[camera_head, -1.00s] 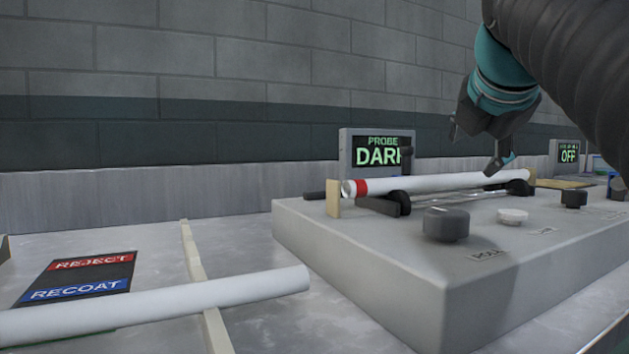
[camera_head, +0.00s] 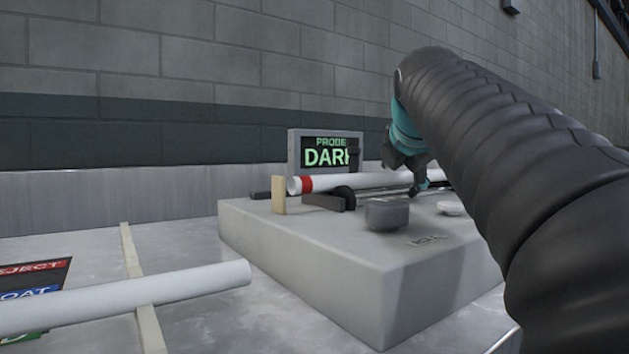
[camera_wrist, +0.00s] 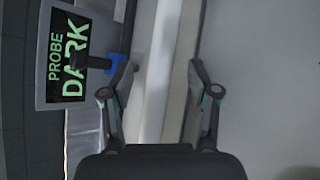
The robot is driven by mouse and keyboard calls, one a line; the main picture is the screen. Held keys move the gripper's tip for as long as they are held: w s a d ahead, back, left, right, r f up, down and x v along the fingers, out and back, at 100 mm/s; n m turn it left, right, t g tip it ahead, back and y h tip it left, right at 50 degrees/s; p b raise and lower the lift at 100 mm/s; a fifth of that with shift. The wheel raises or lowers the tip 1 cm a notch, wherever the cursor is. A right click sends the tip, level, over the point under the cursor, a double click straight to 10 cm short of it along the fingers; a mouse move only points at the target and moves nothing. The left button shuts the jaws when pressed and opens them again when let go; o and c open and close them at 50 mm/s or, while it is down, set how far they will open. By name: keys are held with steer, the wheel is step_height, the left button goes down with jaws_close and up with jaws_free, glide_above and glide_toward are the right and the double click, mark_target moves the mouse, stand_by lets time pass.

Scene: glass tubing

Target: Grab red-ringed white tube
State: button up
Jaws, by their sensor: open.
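The white tube with a red ring near its left end (camera_head: 345,180) lies across supports on top of a grey machine box (camera_head: 330,250). My gripper (camera_head: 420,180) is at the tube's middle stretch, and my arm hides the tube's right end. In the wrist view the white tube (camera_wrist: 158,75) runs lengthwise between the two open fingers of my gripper (camera_wrist: 160,85), with a gap on each side. The red ring is out of the wrist view. I cannot tell how far down the fingers reach around the tube.
A probe display reading DARK (camera_head: 325,152) stands behind the tube. A dark knob (camera_head: 387,214) and a white button (camera_head: 450,208) sit in front of it. Another white tube (camera_head: 130,298) lies on a wooden strip (camera_head: 135,265) at left, near a reject/recoat sign (camera_head: 40,282).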

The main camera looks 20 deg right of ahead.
jaws_close()
steer(key=shift+r, duration=0.1)
